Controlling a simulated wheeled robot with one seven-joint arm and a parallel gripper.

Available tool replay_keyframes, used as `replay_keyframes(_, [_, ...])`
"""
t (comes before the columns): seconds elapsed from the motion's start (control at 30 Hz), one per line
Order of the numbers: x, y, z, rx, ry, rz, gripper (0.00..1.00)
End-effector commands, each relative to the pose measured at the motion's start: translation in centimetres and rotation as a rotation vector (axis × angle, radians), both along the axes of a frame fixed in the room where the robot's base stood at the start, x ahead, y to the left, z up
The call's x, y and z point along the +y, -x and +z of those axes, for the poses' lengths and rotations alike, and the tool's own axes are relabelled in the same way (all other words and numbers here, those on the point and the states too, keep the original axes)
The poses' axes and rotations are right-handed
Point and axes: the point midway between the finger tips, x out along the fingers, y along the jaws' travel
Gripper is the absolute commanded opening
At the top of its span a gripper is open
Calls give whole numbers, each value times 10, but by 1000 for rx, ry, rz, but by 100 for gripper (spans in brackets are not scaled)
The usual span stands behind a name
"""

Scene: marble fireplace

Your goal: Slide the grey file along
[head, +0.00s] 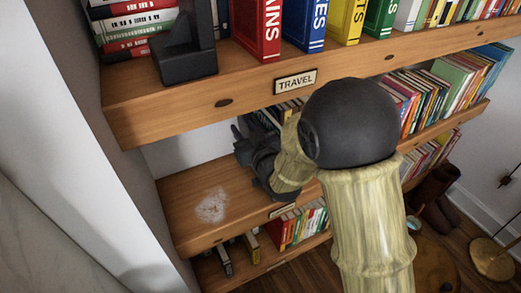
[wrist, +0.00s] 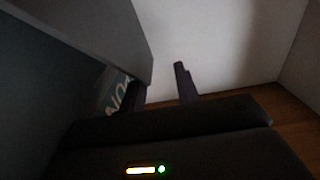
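My gripper (head: 241,140) reaches into the middle shelf in the head view, below the TRAVEL label. In the wrist view my gripper (wrist: 160,82) has its two fingers apart, with only pale wall seen between them. A large grey block-like thing, likely the grey file (wrist: 100,35), fills the upper left of the wrist view. The left finger is close beside its right end; I cannot tell whether they touch. In the head view I cannot pick out the file; my gripper and arm cover that part of the shelf.
The middle shelf (head: 190,190) has bare wood left of my gripper, with a pale patch (head: 210,206) on it. Books (head: 292,108) stand behind my arm. The upper shelf (head: 150,100) hangs close above. A dark spine with pale lettering (wrist: 117,95) shows beside the left finger.

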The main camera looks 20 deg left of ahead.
Motion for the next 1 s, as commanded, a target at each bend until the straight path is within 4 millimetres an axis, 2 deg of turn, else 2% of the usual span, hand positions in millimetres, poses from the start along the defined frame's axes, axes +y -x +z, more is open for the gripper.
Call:
replay_keyframes(0.47, [-59, 55, -1, 2, 1, -5, 31])
replay_keyframes(1.0, [-78, 79, -5, -3, -1, 3, 31])
